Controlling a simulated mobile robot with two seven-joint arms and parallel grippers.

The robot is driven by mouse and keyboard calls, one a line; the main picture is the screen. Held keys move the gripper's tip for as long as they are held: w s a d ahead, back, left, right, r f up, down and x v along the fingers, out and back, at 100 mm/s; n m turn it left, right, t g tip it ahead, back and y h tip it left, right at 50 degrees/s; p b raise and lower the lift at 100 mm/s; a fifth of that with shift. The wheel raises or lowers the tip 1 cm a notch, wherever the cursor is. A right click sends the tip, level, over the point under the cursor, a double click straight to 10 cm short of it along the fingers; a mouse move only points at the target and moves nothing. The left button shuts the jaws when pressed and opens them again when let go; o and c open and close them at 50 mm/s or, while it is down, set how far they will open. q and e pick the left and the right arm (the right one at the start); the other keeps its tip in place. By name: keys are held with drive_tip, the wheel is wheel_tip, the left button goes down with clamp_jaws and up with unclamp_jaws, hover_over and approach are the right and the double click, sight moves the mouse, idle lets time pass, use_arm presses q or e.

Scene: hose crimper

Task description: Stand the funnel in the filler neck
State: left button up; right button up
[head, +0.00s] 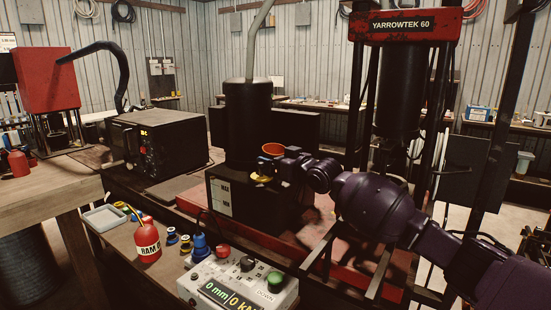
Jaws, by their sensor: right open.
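The orange funnel (272,149) is upright, its wide mouth facing up, beside the black cylinder at the middle of the head view. My right gripper (264,177) is open just below the funnel's rim, reaching in from the right. The funnel's lower part and the filler neck are hidden or too dark to make out, so I cannot tell whether the spout is in the neck. A black box with a white label (220,196) stands just below the gripper. My left gripper is not in view.
A red oil can (147,240), small blue and yellow fittings (179,240) and a grey tray (104,218) lie on the front bench. A control box (238,278) stands at its front. The red press frame (405,25) rises behind my right arm.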

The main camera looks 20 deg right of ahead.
drive_tip(key=shift+s+a+r, duration=0.15)
drive_tip(key=shift+a+r, duration=0.2)
drive_tip(key=shift+r, duration=0.35)
drive_tip(key=shift+s, duration=0.15)
drive_tip(key=v, duration=1)
drive_tip(key=shift+d+f+p, duration=0.45)
drive_tip(key=shift+d+f, duration=0.1)
drive_tip(key=shift+f, duration=0.05)
drive_tip(key=shift+r, duration=0.1)
